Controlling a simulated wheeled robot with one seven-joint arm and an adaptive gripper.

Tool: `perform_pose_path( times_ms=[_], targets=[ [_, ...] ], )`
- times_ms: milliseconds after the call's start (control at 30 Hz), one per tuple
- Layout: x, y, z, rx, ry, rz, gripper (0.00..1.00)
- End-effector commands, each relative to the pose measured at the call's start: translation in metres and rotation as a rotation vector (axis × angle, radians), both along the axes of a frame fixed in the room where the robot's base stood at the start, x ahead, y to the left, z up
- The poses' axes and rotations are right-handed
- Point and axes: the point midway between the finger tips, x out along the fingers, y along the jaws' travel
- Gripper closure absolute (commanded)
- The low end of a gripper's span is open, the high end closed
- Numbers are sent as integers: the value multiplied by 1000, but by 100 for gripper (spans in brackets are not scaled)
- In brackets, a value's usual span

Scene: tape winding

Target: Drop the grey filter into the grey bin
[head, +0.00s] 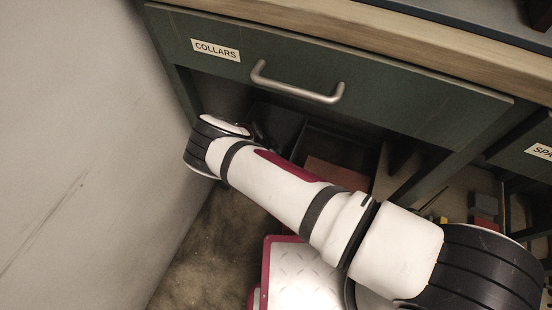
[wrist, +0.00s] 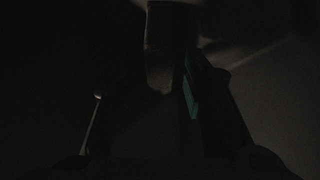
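My gripper (wrist: 145,100) is in deep shadow in the wrist view. A dark finger stands at the left and another at the right, with a teal pad (wrist: 190,95) on the right one. A dim upright shape (wrist: 160,65) shows between and beyond them; I cannot tell what it is or whether it is held. In the head view my gripper is mostly hidden behind my arm, in the dark space under the drawer. A dark open container (head: 278,122) is there, but I cannot tell if it is the grey bin. I cannot make out the grey filter.
A green drawer labelled COLLARS (head: 335,72), with a metal handle (head: 298,88), overhangs my arm below a wooden bench edge (head: 370,38). A pale wall (head: 80,130) stands close on the left. A reddish-brown panel (head: 335,172) and small blocks (head: 484,204) lie under the bench.

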Motion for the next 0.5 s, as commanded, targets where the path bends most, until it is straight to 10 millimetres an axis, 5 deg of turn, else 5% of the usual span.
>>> perform_pose_path(
  times_ms=[167, 500],
  targets=[
    [1, 1, 13, 2, -2, 0, 61],
    [-11, 25, 79, 1, -1, -1, 61]
  ],
)
